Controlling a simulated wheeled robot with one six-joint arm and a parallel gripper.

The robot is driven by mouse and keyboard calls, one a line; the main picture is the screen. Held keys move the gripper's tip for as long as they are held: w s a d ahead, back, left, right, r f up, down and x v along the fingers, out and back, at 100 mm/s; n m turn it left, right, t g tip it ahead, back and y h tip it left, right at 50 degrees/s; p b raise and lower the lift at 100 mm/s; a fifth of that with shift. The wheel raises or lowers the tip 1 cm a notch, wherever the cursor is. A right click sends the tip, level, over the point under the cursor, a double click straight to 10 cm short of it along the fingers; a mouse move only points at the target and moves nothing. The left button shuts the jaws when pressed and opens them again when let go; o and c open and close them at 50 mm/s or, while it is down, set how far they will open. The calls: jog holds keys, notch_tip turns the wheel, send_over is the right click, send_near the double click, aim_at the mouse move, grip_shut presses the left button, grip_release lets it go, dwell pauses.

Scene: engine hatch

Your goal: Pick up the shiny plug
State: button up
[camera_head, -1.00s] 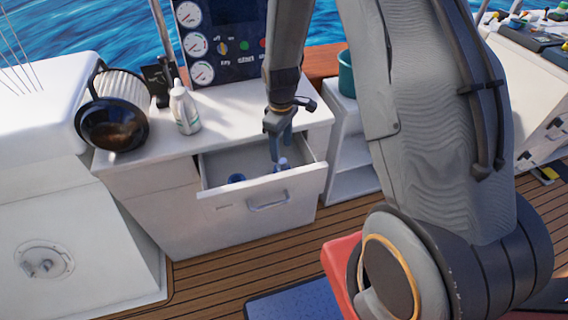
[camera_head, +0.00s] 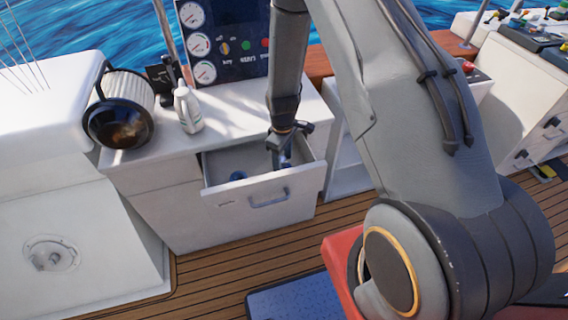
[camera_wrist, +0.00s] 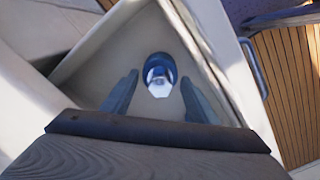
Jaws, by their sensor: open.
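The shiny plug (camera_wrist: 158,84) shows in the wrist view, a bright metallic piece with a dark blue ring around it, on the floor of the open drawer (camera_wrist: 100,62). My gripper (camera_wrist: 158,98) is open, with one finger to each side of the plug and apart from it. In the head view my gripper (camera_head: 280,158) reaches down into the drawer's right part. The plug is hidden there behind the gripper and the drawer front (camera_head: 262,197).
The drawer walls stand close around my gripper. A gauge panel (camera_head: 222,42) stands behind. A red-topped object (camera_head: 340,262) is on the deck near my base.

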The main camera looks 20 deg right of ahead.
jog(key=shift+c, duration=0.5)
jog(key=c, duration=1.1)
